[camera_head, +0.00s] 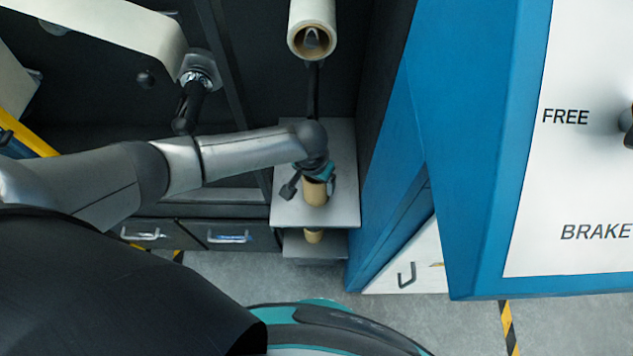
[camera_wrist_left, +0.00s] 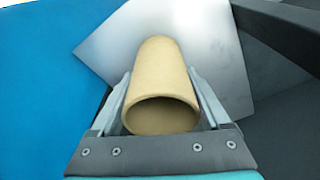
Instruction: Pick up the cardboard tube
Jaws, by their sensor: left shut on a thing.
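The cardboard tube (camera_head: 315,192) is a tan hollow cylinder at a pale grey shelf plate (camera_head: 345,205) in the head view. A tan end also shows below the plate's front edge. My left gripper (camera_head: 318,180) is at the tube's upper part. In the left wrist view the tube (camera_wrist_left: 163,70) lies between both fingers of the left gripper (camera_wrist_left: 163,95), its open end facing the camera. The fingers are shut on its sides. Whether the tube touches the plate is not clear. My right gripper is not in view.
A white roll on a brown core (camera_head: 311,30) hangs above the plate on a dark bar. A blue machine panel (camera_head: 465,150) with a white FREE/BRAKE face stands at the right. Drawers with handles (camera_head: 228,238) are at the left. Grey floor (camera_head: 410,325) shows at the bottom.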

